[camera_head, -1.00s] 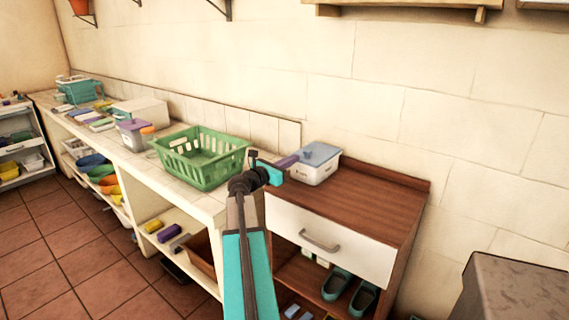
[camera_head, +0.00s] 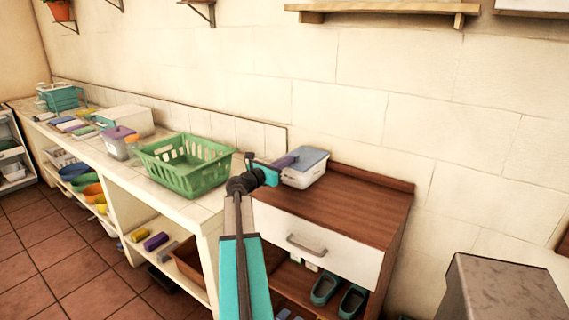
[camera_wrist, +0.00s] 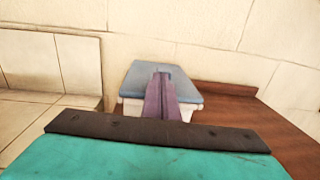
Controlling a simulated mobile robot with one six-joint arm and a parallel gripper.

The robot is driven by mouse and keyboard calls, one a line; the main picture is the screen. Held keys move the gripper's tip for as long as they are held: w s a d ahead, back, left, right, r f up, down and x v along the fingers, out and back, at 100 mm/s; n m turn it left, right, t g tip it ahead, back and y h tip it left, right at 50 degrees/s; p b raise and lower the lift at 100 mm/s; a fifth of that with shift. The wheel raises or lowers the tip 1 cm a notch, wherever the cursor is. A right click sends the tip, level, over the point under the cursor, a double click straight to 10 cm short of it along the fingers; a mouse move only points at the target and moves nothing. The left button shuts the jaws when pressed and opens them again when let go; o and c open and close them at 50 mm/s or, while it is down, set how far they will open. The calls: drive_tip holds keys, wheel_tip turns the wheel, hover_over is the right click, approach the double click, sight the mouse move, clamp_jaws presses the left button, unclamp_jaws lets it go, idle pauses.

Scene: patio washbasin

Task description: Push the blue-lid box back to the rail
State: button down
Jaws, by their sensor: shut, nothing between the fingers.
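The box with the blue lid (camera_head: 313,160) has a clear whitish body and stands at the back left of the brown wooden cabinet top. Its lid also shows in the wrist view (camera_wrist: 190,90). The rail is the low wooden strip (camera_head: 372,178) along the cabinet's back edge, visible right of the box in the wrist view (camera_wrist: 222,90). My gripper (camera_head: 293,157) is shut and empty, its purple fingers pointing at the box. In the wrist view the fingers (camera_wrist: 161,76) overlap the box's near side and lid. I cannot tell whether they touch. The box's back edge is hidden.
A green basket (camera_head: 187,180) stands on the tiled counter (camera_head: 205,209) left of the cabinet. The cabinet top right of the box is bare (camera_head: 365,212). A white drawer front (camera_head: 325,246) is below. A tiled wall stands behind, and a grey block (camera_head: 503,290) is at lower right.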

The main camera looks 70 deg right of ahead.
drive_tip(key=shift+x, duration=1.15)
drive_tip(key=b+v, duration=0.1)
drive_tip(key=v, duration=1.3)
drive_tip(key=shift+s, duration=0.1)
